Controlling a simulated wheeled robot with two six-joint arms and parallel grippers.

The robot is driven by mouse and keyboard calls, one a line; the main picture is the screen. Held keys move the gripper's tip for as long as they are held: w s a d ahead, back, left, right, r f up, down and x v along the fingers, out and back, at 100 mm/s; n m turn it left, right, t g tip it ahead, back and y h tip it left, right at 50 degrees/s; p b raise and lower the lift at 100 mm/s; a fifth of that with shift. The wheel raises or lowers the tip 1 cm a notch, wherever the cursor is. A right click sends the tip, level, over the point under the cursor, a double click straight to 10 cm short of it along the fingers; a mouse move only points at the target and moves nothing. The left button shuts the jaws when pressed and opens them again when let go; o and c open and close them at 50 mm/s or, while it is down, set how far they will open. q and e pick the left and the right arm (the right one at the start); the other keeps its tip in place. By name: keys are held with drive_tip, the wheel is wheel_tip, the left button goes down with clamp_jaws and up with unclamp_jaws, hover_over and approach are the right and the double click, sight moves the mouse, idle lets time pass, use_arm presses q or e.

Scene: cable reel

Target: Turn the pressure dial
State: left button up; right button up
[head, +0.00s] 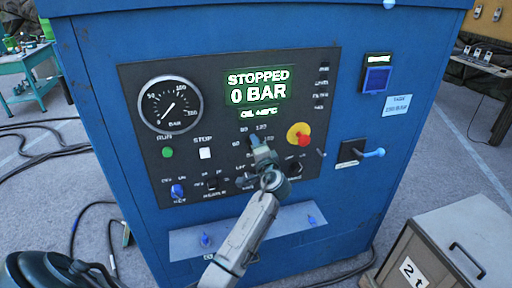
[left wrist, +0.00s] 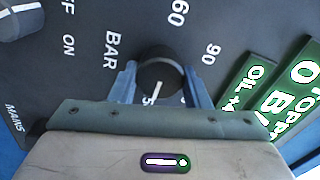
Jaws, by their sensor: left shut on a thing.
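The pressure dial (left wrist: 160,70) is a round black knob with a white pointer line, on the dark control panel (head: 142,92). In the left wrist view the line points down the picture; the printed numbers 60 and 90 and the word BAR are beside the dial. My left gripper (head: 261,146) is at the panel below the screen, and its blue fingers (left wrist: 161,88) are shut on the dial from both sides. In the head view the gripper mostly hides the dial. The green screen (head: 258,88) reads STOPPED, 0 BAR. My right gripper is not in view.
A round gauge (head: 170,104), green run button (head: 167,152), white stop button (head: 205,153) and red emergency knob (head: 303,138) surround the gripper. A lever (head: 372,153) sticks out at right. A crate (head: 440,255) stands at lower right. Cables lie on the floor at left.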

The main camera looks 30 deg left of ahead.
use_arm(q)
drive_tip(key=o, duration=1)
drive_tip(key=shift+c, duration=0.2)
drive_tip(key=shift+d, duration=0.1)
drive_tip(key=b+v, duration=0.4)
drive_tip(key=v, duration=0.6)
drive_tip(key=shift+s+d+b, duration=0.2)
drive_tip(key=shift+d+b, duration=0.1)
drive_tip(key=shift+b, duration=0.1)
drive_tip(key=shift+f, duration=0.1)
